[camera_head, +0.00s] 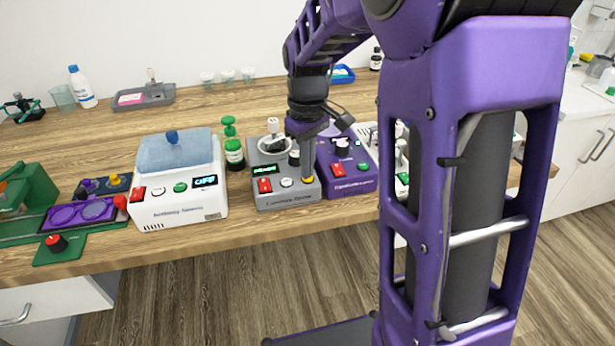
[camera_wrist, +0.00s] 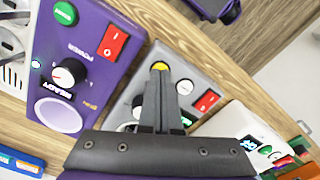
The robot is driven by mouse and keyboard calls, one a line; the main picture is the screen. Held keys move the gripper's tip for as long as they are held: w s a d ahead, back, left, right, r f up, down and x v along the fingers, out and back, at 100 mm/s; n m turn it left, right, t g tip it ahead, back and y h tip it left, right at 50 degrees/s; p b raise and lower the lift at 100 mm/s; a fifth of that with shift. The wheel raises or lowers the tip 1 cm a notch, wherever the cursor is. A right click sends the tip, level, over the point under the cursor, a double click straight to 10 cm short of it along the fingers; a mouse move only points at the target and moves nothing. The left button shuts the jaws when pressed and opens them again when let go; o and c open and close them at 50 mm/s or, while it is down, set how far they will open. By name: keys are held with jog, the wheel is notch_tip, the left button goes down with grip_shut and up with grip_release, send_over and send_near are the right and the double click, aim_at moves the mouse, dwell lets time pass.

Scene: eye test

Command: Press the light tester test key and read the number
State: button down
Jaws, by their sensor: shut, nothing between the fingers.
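A grey bench device (camera_head: 285,196) stands near the table's front edge, its front lettering too small to read surely. It has a red rocker switch (camera_head: 265,185), a white button (camera_head: 286,182), a yellow button (camera_head: 309,180) and a small display (camera_head: 264,170) with green characters I cannot read. My gripper (camera_head: 306,172) points down, shut and empty, with its tips at the yellow button. In the wrist view, the fingertips (camera_wrist: 160,77) overlap the yellow button's (camera_wrist: 159,66) near edge; I cannot tell whether they press it. The fingers partly hide the grey device's display (camera_wrist: 187,119).
A purple device (camera_head: 345,170) stands close on the right; its display (camera_wrist: 59,89) reads READY. A white device (camera_head: 180,203) with a blue lid is on the left.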

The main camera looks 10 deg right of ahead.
jog(key=shift+f, duration=0.3)
notch_tip(320, 180, up, 8)
jog(key=p, duration=0.6)
dwell(0.5)
jog(key=shift+r, duration=0.1)
